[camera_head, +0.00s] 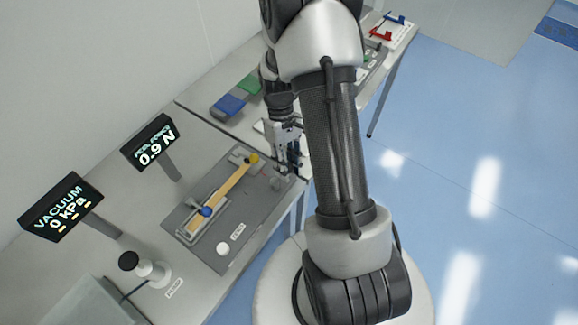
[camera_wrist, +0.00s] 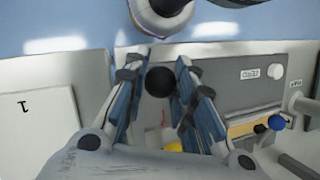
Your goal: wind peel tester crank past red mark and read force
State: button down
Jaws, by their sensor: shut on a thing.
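The peel tester is a dark grey plate (camera_head: 255,205) on the bench, carrying a tan strip (camera_head: 228,188), a blue knob (camera_head: 206,211) and a yellow knob (camera_head: 253,159). Its display (camera_head: 152,147) reads 0.9 N. My gripper (camera_head: 288,165) is at the plate's far right end. In the wrist view my gripper (camera_wrist: 160,88) has its fingers on both sides of a dark round crank knob (camera_wrist: 160,81) and is shut on it. A thin red line (camera_wrist: 163,118), apparently the red mark, shows below the knob. The crank arm is mostly hidden by my fingers.
A vacuum display (camera_head: 62,207) reads 0 kPa, left of the tester. A black-topped pump knob (camera_head: 130,262) stands near it. A white button (camera_head: 222,248) lies on the plate. Blue and green pads (camera_head: 230,104) lie behind. The floor right of the bench is clear.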

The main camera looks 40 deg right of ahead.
jog(key=shift+w+n, duration=0.2)
jog(key=shift+n, duration=0.4)
jog(key=shift+h, duration=0.3)
jog(key=c, duration=1.3)
grip_release()
jog(key=v, duration=1.2)
jog(key=shift+w, duration=0.15)
